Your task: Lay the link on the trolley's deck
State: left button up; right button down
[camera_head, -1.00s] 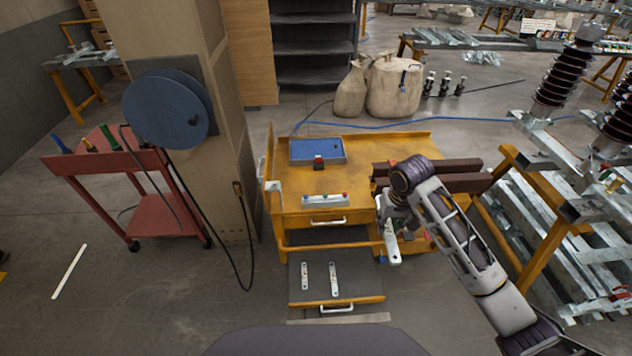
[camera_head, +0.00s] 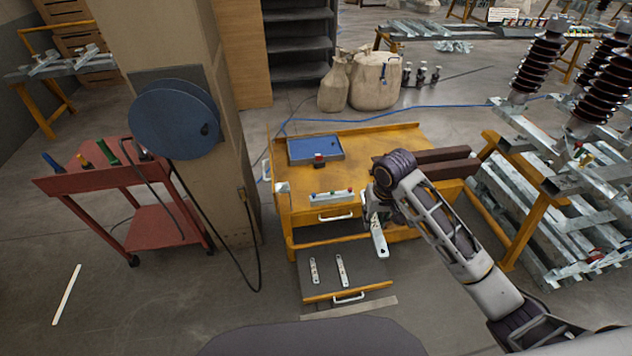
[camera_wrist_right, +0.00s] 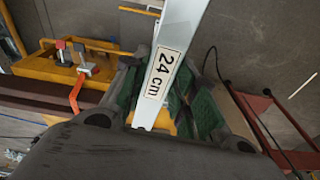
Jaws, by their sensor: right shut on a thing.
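My right gripper (camera_head: 374,208) is shut on a pale metal link (camera_head: 379,240), which hangs down at a slight tilt by the right front of the yellow trolley. In the right wrist view the link (camera_wrist_right: 182,30) lies between the green-padded fingers (camera_wrist_right: 166,98) and bears a "24 cm" label. The trolley's deck (camera_head: 385,150) is yellow and flat. The open drawer (camera_head: 364,268) below holds two similar links, a shorter one (camera_head: 313,270) and a longer one (camera_head: 341,270). My left gripper is out of view.
On the deck are a blue tray (camera_head: 315,147), a red-topped item (camera_head: 319,160) and a pale bar with coloured knobs (camera_head: 332,196). Brown beams (camera_head: 440,170) cross its right side. A red cart (camera_head: 100,176) stands left, a yellow-legged rack (camera_head: 538,225) right. The deck's middle looks clear.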

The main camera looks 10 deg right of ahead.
aim_at(321, 180)
jog(key=j+z, duration=0.1)
jog(key=j, duration=0.65)
jog(key=i+j+z, duration=0.1)
jog(key=j, duration=0.65)
jog(key=i+j, duration=0.15)
jog(key=j, duration=0.25)
jog(key=i+j+z, duration=0.1)
jog(key=j, duration=0.25)
jog(key=i+j+z, duration=0.1)
jog(key=i+j, duration=0.25)
jog(key=i, duration=0.2)
jog(key=i+l+z, duration=0.15)
jog(key=i, duration=0.8)
